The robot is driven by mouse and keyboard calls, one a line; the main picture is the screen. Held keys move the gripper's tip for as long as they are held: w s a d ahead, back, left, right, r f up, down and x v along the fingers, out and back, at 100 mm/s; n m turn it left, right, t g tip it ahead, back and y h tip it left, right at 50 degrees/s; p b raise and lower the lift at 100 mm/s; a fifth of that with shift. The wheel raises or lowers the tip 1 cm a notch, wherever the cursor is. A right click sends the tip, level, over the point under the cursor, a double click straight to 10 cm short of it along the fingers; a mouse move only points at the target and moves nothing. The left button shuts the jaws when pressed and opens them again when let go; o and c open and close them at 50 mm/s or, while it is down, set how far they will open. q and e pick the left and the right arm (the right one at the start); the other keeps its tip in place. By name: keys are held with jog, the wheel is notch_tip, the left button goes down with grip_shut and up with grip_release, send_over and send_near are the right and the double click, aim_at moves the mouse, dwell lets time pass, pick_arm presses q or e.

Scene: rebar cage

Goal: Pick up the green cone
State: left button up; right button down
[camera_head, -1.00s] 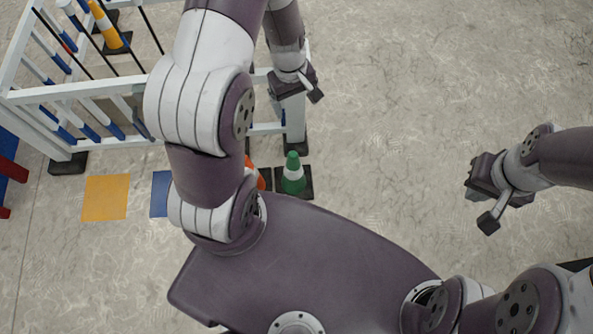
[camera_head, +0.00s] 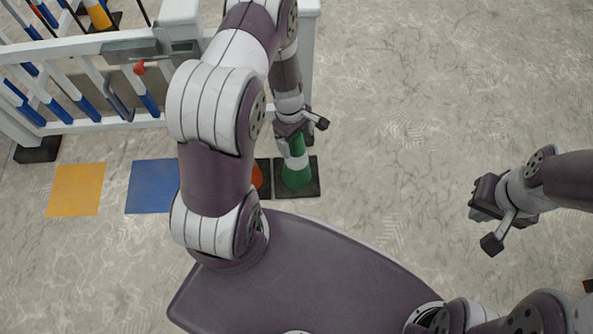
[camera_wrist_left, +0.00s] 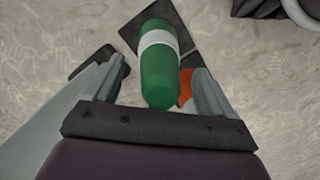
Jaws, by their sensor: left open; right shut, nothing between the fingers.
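The green cone (camera_head: 297,172) has a white band and a dark square base, and stands on the floor in front of the fence post. My left gripper (camera_head: 301,127) is over the cone's top in the head view. In the left wrist view the cone (camera_wrist_left: 160,75) lies between the spread fingers of my left gripper (camera_wrist_left: 164,80), with a gap on each side. The gripper is open. My right gripper (camera_head: 488,222) is shut and empty, off to the right over bare floor.
An orange cone (camera_head: 257,177) stands just left of the green one, mostly hidden by my left arm; it also shows in the left wrist view (camera_wrist_left: 186,88). A white fence (camera_head: 90,124) stands behind. Blue (camera_head: 152,186) and yellow (camera_head: 76,190) squares lie left. The floor right is clear.

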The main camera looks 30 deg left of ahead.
aim_at(297, 159)
pick_arm(q)
jog(key=f+b, duration=0.1)
jog(key=f, duration=0.2)
jog(key=shift+d, duration=0.2)
jog(key=shift+r, duration=0.15)
grip_shut()
